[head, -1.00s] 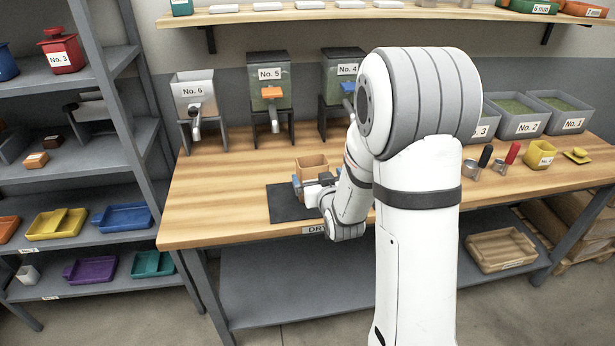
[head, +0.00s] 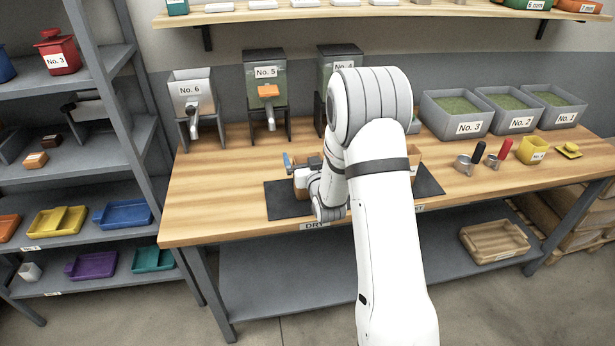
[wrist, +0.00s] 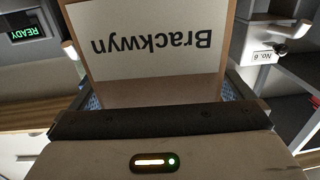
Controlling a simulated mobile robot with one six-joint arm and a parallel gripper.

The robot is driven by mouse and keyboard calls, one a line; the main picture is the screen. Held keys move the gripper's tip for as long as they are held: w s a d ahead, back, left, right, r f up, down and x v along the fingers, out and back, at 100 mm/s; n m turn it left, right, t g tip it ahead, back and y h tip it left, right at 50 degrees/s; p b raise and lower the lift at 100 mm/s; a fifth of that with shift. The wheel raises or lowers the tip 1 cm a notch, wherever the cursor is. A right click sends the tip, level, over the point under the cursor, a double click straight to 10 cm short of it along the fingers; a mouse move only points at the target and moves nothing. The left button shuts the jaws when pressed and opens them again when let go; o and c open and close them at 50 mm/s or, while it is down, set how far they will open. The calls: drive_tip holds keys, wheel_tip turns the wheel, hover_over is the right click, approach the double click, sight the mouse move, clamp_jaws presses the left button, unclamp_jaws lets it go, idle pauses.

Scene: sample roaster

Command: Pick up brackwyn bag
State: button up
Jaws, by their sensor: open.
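The Brackwyn bag (wrist: 160,45) fills the middle of the wrist view. It is brown with a pale label whose name reads upside down. My open gripper (wrist: 160,98) has its blue-padded fingers on the left and right of the bag's near part; I cannot tell whether they touch it. In the head view, my gripper (head: 302,163) is over the left dark mat (head: 285,207). A small brown part of the bag (head: 301,191) shows below it; my gripper and arm hide most of the rest.
Hoppers No. 6 (head: 192,95) and No. 5 (head: 266,90) stand behind the mat. Another brown object (head: 414,158) is partly hidden behind my arm, near a second dark mat (head: 428,182). Grey bins (head: 457,115) stand at right. The left bench top is clear.

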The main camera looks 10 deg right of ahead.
drive_tip(key=shift+w, duration=0.1)
drive_tip(key=c, duration=1.1)
drive_tip(key=shift+r, duration=0.15)
